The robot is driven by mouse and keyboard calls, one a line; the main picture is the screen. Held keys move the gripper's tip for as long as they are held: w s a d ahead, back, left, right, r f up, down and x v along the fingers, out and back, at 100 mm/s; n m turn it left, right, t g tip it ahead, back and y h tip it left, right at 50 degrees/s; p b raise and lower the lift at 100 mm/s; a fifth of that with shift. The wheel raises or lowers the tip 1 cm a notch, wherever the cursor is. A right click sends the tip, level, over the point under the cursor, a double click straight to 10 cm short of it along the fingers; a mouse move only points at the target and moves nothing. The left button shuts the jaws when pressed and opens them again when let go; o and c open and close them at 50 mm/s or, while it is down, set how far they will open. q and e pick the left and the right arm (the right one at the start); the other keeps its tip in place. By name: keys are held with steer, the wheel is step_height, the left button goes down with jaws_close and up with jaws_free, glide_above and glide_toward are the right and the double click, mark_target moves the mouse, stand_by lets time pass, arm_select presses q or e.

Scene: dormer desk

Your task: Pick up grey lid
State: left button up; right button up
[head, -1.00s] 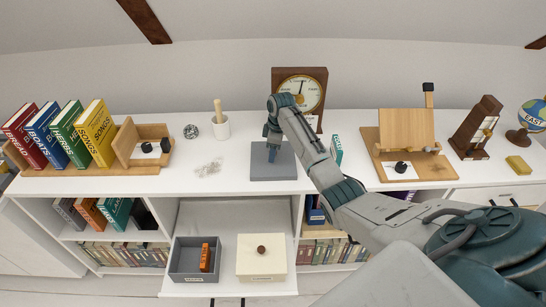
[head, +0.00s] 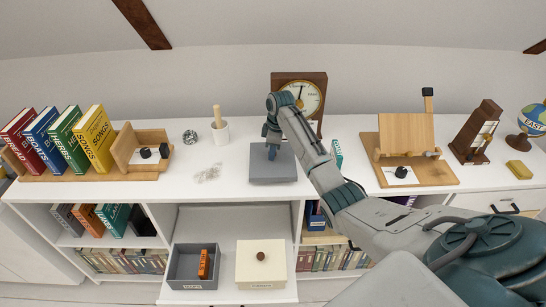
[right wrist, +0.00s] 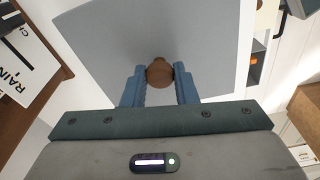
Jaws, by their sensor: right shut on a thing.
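The grey lid (head: 272,170) is a flat square slab over the white desktop, below the clock in the head view. Its round brown knob (right wrist: 159,72) shows in the right wrist view, between my two blue fingers. My right gripper (head: 272,150) comes down on the lid from above and is shut on the knob; it also shows in the right wrist view (right wrist: 160,85). In the head view the fingers hide the knob. I cannot clearly tell whether the lid's underside is clear of the desktop. My left gripper is not in view.
Behind the lid stands a wooden clock (head: 300,92). A white cup (head: 220,132) with a wooden pestle and some clips (head: 208,173) are to the left. A grey box (head: 180,266) and a cream lidded box (head: 243,264) sit in front, lower down. A wooden stand (head: 425,172) is right.

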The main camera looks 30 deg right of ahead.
steer(key=s+r+b, duration=0.2)
steer(key=s+b, duration=0.1)
steer(key=s, duration=1.3)
steer(key=shift+r, duration=0.35)
